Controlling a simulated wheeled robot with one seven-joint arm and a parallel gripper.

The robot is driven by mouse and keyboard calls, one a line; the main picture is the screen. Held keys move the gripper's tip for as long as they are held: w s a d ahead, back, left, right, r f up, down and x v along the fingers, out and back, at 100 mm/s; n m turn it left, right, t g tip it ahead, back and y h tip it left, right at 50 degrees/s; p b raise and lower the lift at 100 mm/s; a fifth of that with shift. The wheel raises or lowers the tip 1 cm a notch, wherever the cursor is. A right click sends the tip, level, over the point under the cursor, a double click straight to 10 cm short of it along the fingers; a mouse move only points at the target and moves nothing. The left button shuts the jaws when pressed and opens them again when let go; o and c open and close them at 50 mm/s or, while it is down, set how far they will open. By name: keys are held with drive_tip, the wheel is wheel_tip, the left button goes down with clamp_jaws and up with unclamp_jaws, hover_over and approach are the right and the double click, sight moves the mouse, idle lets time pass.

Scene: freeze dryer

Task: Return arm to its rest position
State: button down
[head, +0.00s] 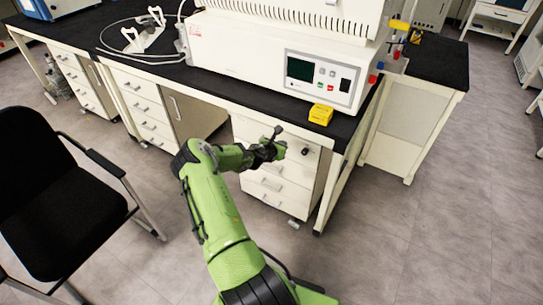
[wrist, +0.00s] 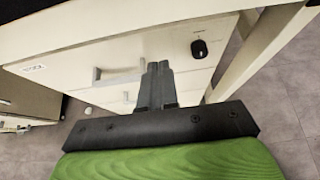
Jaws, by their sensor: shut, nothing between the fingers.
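My green arm reaches forward from the bottom of the head view. My gripper (head: 277,142) is at its far end, in front of the white drawer unit (head: 268,186) under the bench. In the wrist view, my gripper (wrist: 158,70) shows two dark fingers pressed together with nothing between them. Drawer fronts with a handle (wrist: 102,74) lie beyond the fingertips. I cannot tell the exact gap between the fingers and the drawers.
The freeze dryer (head: 270,62) stands on the black-topped bench (head: 160,71), with a yellow box (head: 321,114) at the bench's front edge. A black chair (head: 45,190) stands at left. A bench leg (head: 340,180) is right of the drawers. The floor (head: 430,240) at right is clear.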

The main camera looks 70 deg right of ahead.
drive_tip(key=p+v, duration=0.1)
drive_tip(key=v, duration=0.5)
drive_tip(key=shift+w+a+f, duration=0.2)
drive_tip(key=shift+w+a, duration=0.05)
drive_tip(key=shift+w, duration=0.1)
